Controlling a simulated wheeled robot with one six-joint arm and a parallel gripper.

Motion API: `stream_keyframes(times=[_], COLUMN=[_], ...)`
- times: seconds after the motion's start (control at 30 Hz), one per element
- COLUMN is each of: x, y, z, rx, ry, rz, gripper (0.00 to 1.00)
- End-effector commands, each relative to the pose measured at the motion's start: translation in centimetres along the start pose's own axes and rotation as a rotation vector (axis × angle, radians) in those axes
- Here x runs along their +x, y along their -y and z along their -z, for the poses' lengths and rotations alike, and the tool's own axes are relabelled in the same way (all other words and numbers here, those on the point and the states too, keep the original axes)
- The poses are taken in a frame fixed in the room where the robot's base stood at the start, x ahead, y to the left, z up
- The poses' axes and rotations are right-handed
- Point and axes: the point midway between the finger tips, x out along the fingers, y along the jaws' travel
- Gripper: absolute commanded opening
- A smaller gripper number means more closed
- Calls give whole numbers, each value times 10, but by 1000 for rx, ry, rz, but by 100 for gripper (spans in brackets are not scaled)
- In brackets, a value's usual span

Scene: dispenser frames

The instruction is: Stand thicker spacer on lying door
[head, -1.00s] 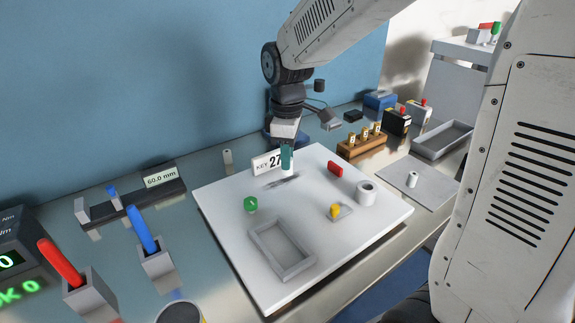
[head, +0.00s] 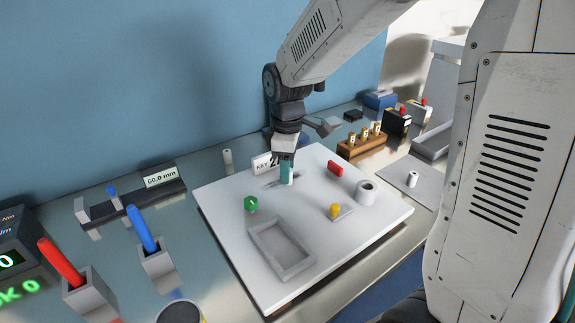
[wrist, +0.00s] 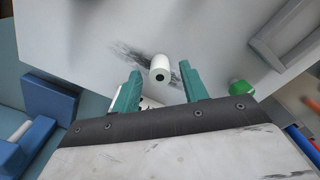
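A white spacer (head: 291,178) with a hole in its end stands on the white board, partly hidden by my gripper (head: 286,172) in the head view. In the wrist view the spacer (wrist: 161,62) shows between and just beyond the two teal fingertips (wrist: 158,72), with gaps on both sides. My gripper is open and empty.
The board (head: 225,196) also holds a grey open tray (head: 262,247), a green knob (head: 251,204), a red cylinder (head: 335,169) and a wide white ring (head: 367,198). A KEY sign (head: 263,163) stands close behind the gripper. The middle of the board is clear.

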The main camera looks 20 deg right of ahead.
Motion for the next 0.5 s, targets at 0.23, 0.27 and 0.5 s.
stream_keyframes(times=[0.23, 0.27, 0.5], x=[-6, -9, -54], y=[0, 0, 0], z=[0, 0, 0], rx=[0, 0, 0], ry=[-1, -2, -3], rz=[-2, -2, -4], gripper=[44, 44, 44])
